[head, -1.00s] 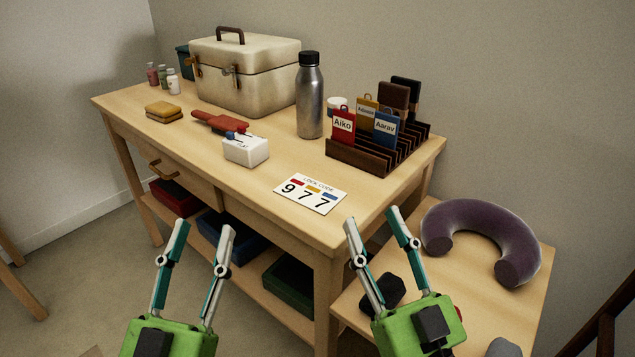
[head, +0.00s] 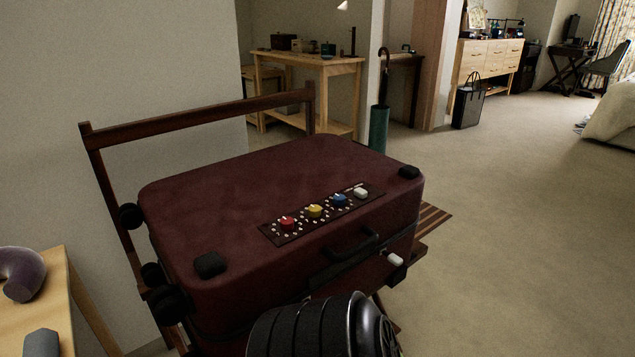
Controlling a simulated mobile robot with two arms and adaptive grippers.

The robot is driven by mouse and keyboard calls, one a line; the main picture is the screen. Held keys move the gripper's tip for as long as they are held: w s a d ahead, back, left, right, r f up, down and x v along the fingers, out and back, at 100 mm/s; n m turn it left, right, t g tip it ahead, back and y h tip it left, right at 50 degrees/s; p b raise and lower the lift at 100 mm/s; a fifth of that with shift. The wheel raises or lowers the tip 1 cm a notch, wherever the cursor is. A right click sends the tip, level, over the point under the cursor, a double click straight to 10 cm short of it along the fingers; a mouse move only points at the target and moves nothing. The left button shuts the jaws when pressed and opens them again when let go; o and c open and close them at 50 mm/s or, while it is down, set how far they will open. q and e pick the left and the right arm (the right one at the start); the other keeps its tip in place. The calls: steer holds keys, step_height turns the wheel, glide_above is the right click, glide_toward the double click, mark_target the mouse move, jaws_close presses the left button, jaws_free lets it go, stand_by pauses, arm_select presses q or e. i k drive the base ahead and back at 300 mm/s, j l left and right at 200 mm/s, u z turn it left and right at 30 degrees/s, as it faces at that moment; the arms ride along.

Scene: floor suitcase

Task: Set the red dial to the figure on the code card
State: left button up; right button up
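The red dial (head: 287,223) is the leftmost of three coloured dials on a dark panel (head: 271,236) set in the top of a maroon suitcase (head: 240,185). Small white marks ring each dial; the figure it points to is too small to read. The yellow dial (head: 315,211) and the blue dial (head: 339,201) sit to its right, with a white knob (head: 361,193) at the panel's right end. The code card is out of view now; one second ago it read 9 7 7, with red above the 9. Neither gripper is in view.
The suitcase lies closed on a dark wooden rack (head: 205,113), its handle (head: 352,246) at the front. A wooden side table (head: 62,320) with a purple neck pillow (head: 22,272) stands at left. The carpet (head: 520,230) to the right is clear.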

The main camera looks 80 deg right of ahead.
mark_target(287, 224)
steer(key=k+z, duration=0.1)
steer(key=z, duration=0.7)
steer(key=k+l+z, duration=0.1)
steer(key=z, duration=0.25)
steer(key=k+l+z, duration=0.1)
steer(key=z, duration=0.3)
steer(key=j+z, duration=0.2)
steer(key=z, duration=0.3)
steer(key=j+z, duration=0.2)
steer(key=z, duration=0.25)
steer(key=j+z, duration=0.2)
steer(key=z, duration=0.3)
steer(key=k+j+z, duration=0.1)
steer(key=z, duration=0.35)
